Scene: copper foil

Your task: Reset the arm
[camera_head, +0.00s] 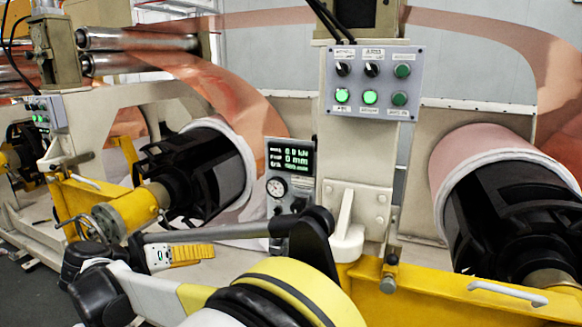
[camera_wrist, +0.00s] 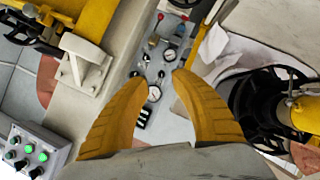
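My arm (camera_head: 240,233) reaches across the lower middle of the head view, its forearm running left to the wrist. My gripper (camera_head: 208,252) has ribbed yellow fingers and points right in the head view, in front of the machine. In the wrist view my gripper (camera_wrist: 160,77) has its two fingers spread apart, with nothing between them. Behind the gap are a gauge panel (camera_wrist: 150,65) and pale machine surfaces. The gripper appears apart from the machine; the exact distance is hard to tell.
A button panel (camera_head: 373,84) with green lights stands on a post. Copper foil rolls lie left (camera_head: 247,165) and right (camera_head: 470,160) on black cores. Yellow beams (camera_head: 440,300) with handles run along the front. Dark floor (camera_head: 40,290) shows at lower left.

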